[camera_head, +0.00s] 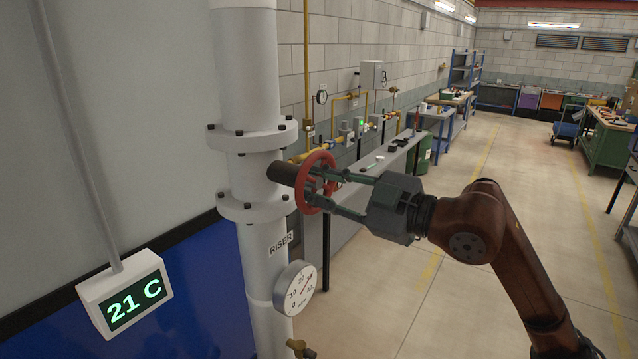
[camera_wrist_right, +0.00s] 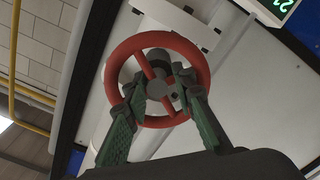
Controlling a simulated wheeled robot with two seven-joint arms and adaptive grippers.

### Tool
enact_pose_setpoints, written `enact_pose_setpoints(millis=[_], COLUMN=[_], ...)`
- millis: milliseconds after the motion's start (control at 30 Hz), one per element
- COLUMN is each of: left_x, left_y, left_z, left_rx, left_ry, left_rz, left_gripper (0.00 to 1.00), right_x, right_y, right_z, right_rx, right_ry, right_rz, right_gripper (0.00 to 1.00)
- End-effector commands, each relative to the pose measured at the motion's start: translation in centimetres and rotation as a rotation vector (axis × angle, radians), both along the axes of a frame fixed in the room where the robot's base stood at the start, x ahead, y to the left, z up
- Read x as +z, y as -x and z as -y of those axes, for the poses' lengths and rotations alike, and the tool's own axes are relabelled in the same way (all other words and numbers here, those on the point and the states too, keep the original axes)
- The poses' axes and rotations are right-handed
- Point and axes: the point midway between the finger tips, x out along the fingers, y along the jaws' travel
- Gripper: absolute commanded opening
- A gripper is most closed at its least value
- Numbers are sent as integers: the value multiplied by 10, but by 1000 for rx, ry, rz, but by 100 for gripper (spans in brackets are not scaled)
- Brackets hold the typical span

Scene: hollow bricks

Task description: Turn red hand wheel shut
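The red hand wheel (camera_head: 309,207) sits on a dark stem (camera_head: 284,174) that sticks out of the white riser pipe (camera_head: 262,258). In the right wrist view, the wheel (camera_wrist_right: 203,66) faces me, with its spokes and grey hub (camera_wrist_right: 157,90) showing. My right gripper (camera_head: 318,184) is at the wheel, its two green fingers spread apart. In the wrist view, the gripper (camera_wrist_right: 160,82) has one fingertip on each side of the hub, within the rim's outline. I cannot tell whether the fingers touch the spokes or rim. My left gripper is in neither view.
A pressure gauge (camera_head: 295,288) sticks out from the riser below the wheel. A 21 C display (camera_head: 124,297) hangs at lower left. A grey bench (camera_head: 345,218) stands behind the wheel along the wall. The floor (camera_head: 480,215) at right is mostly clear.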

Motion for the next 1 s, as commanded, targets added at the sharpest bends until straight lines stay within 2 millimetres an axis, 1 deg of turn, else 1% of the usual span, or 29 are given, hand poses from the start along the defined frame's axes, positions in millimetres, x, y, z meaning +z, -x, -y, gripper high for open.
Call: enact_pose_setpoints(millis=[233, 367, 467, 700, 800, 900, 1000], left_x=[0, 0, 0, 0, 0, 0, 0], left_y=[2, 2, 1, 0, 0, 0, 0], left_z=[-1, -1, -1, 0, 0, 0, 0], left_rx=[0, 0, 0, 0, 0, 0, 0], left_ry=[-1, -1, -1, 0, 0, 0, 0], left_rz=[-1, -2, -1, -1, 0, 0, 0], left_gripper=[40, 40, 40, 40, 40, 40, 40], right_x=[2, 2, 2, 1, 1, 1, 1], right_y=[0, 4, 12, 40, 51, 58, 64], right_z=[1, 9, 22, 64, 78, 90, 97], right_rx=[-2, -3, -4, -5, -4, -4, -2], right_ry=[-3, -4, -3, -2, -1, -2, -1], right_rz=[3, 4, 5, 3, 3, 2, 0], right_gripper=[24, 24, 24, 24, 24, 24, 24])
